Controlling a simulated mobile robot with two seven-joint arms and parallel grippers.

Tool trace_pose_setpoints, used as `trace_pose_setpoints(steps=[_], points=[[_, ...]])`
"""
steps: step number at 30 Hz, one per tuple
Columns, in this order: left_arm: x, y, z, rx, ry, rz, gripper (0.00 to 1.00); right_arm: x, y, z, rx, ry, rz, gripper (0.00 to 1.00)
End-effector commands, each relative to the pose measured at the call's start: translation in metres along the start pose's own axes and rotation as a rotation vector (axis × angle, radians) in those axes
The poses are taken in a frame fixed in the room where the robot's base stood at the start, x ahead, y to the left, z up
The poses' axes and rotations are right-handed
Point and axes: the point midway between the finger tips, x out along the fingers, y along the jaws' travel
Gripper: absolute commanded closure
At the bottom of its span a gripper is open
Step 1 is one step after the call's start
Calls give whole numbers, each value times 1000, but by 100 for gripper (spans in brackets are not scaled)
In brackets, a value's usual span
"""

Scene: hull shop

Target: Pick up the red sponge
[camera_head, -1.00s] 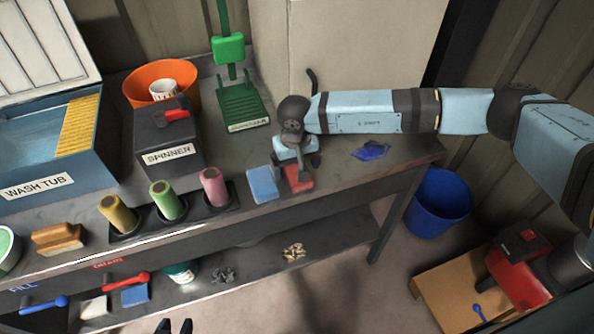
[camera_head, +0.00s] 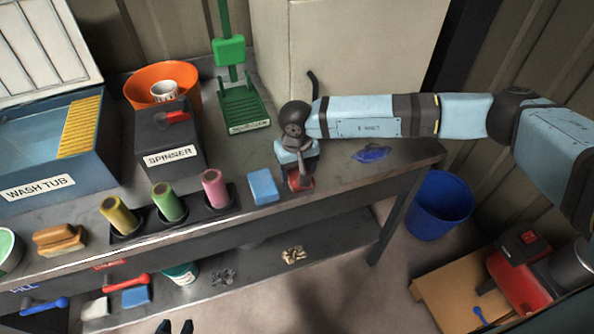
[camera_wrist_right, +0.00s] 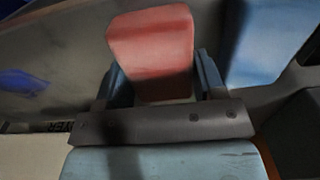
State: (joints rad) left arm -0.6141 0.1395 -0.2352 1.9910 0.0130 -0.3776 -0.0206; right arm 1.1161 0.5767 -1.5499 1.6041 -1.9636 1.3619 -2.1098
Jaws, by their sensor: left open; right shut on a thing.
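The red sponge (camera_head: 301,181) is at the bench top's front part, mostly covered by my right gripper (camera_head: 302,172) in the head view. In the right wrist view the red sponge (camera_wrist_right: 152,48) sits between the two fingers of my right gripper (camera_wrist_right: 160,78), which is shut on it. Whether the sponge touches the bench is hard to tell. My left gripper (camera_head: 175,327) shows only as fingertips at the bottom edge of the head view, open and apart from everything on the bench.
A blue sponge (camera_head: 263,186) lies just left of the red one, and also shows in the wrist view (camera_wrist_right: 268,40). A blue cloth (camera_head: 371,153) lies to the right. A rack with colored rolls (camera_head: 168,203) stands left. A blue bucket (camera_head: 439,204) is on the floor.

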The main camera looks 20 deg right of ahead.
Motion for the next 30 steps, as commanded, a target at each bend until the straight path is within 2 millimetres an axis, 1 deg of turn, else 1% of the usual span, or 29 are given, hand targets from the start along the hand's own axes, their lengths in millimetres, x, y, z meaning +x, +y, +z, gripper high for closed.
trace_pose_setpoints(steps=[5, 8, 15, 18, 21, 25, 30], points=[[2, 0, 1, 0, 4, 0, 57, -25, 0, -1, 0, 5, 0, 59], [4, 0, 4, 0, 5, -1, 57, -50, 0, -1, -1, 6, -1, 59], [9, -1, 11, 0, 5, -1, 57, -120, 0, -1, -1, 7, -1, 59], [10, -1, 14, -2, 2, 0, 57, -146, 0, -1, -1, 6, 0, 59], [11, -1, 16, -5, -1, 0, 57, -166, 0, 0, -2, 5, 0, 59], [12, 0, 16, -7, -2, 0, 57, -183, 0, 0, -1, 3, 0, 59], [12, 0, 14, -9, 2, 1, 57, -192, 0, 0, -1, 1, -1, 59]])
